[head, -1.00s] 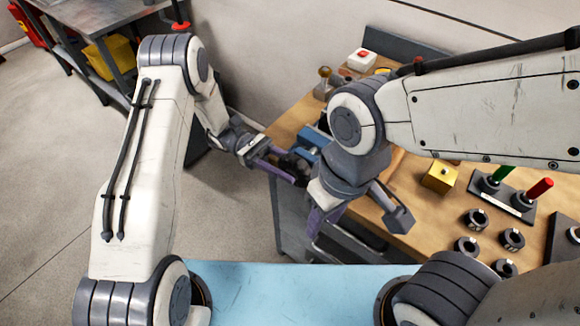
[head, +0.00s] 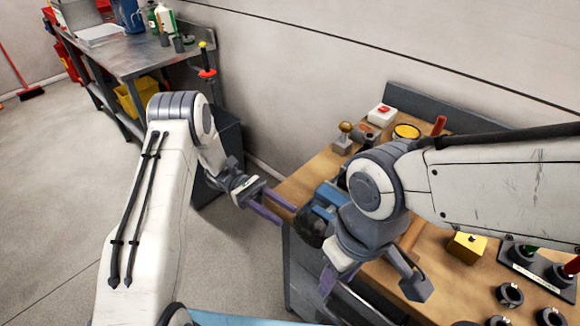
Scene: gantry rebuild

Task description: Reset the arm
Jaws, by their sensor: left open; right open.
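My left arm reaches in from the left. My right arm comes in from the right above the workbench (head: 395,248). Its gripper (head: 326,290) points downward near the bench's front left corner. Its purple fingers are partly hidden by the wrist, and I see nothing held in them. A blue vise (head: 320,207) at the bench's left end lies between the two grippers, partly covered by my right wrist.
The bench holds a yellow block (head: 467,247), several dark rings (head: 509,294), a red-button box (head: 382,114) and a brass-knobbed part (head: 345,137). A metal table (head: 130,55) with bottles stands at the back left, a yellow bin (head: 135,97) under it.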

